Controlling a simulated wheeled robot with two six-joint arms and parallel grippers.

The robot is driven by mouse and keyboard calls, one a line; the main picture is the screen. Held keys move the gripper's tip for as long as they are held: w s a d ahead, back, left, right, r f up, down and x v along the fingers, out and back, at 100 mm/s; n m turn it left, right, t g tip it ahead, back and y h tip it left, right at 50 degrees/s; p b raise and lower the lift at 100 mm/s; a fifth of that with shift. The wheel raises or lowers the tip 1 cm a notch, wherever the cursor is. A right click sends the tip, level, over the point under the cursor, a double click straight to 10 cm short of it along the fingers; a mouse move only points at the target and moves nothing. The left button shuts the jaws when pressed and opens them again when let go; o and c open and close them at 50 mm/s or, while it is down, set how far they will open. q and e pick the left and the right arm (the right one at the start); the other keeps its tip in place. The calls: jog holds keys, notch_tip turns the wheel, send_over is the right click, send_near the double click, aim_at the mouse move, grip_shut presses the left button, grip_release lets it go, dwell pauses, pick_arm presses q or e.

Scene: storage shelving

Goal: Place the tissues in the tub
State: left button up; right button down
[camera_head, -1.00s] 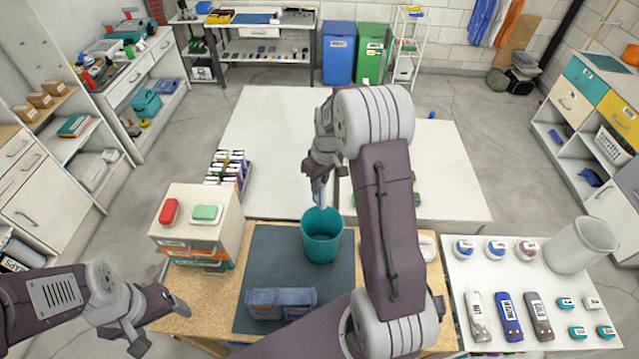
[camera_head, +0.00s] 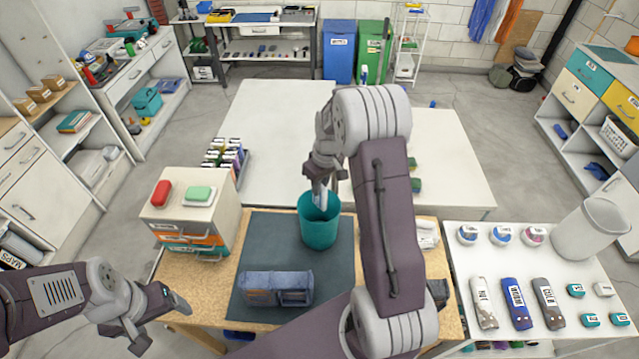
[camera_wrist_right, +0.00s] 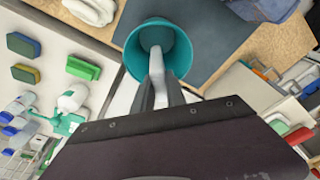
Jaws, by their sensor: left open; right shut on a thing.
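The teal tub (camera_head: 319,232) stands upright on the dark mat (camera_head: 270,235), and its open mouth shows in the right wrist view (camera_wrist_right: 184,57). My right gripper (camera_head: 320,187) points down over the tub, with its fingertips at the rim. It is shut on a pale, narrow thing (camera_wrist_right: 156,62), which I take to be the tissues. My left gripper (camera_head: 162,320) is open and empty at the lower left, apart from the tub.
A blue-grey fabric case (camera_head: 275,288) lies on the mat in front of the tub. A small drawer unit (camera_head: 180,228) with a red and a green box on top stands left.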

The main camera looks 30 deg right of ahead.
jog(key=shift+f+b, duration=0.3)
jog(key=shift+f, duration=0.55)
jog(key=shift+w+f, duration=0.2)
jog(key=shift+f, duration=0.05)
jog(key=shift+w+f, duration=0.1)
jog(key=shift+w, duration=0.15)
pick_arm(q)
jog(key=shift+w+f, duration=0.25)
jog(key=shift+f, duration=0.2)
jog(key=shift+w+f, duration=0.2)
jog(key=shift+f, duration=0.25)
pick_arm(e)
jog(key=c, duration=1.3)
grip_release()
jog(key=shift+s, duration=0.2)
jog(key=shift+c, duration=0.2)
jog(key=shift+o, duration=0.3)
jog(key=shift+s, duration=0.1)
pick_arm(q)
jog(key=shift+s, duration=0.15)
pick_arm(e)
jog(key=shift+w, duration=0.2)
jog(key=shift+s, duration=0.1)
